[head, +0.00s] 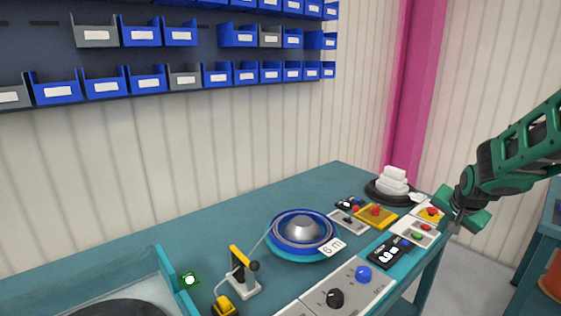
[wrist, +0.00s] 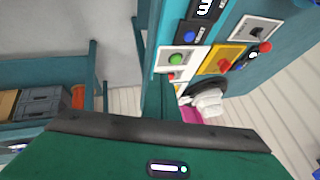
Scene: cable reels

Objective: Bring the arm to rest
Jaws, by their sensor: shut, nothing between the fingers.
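My green arm comes in from the right edge of the head view, and my gripper (head: 455,222) hangs at its end, pointing down. It is shut and empty. It is in the air by the right end of the teal workbench (head: 180,236), in front of the button panels in the picture. It looks clear of the bench, though the exact gap cannot be told. In the wrist view, green and dark parts of my own arm fill the bottom.
Blue bins (head: 147,80) line the wall. Another teal bench (head: 540,240) stands right.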

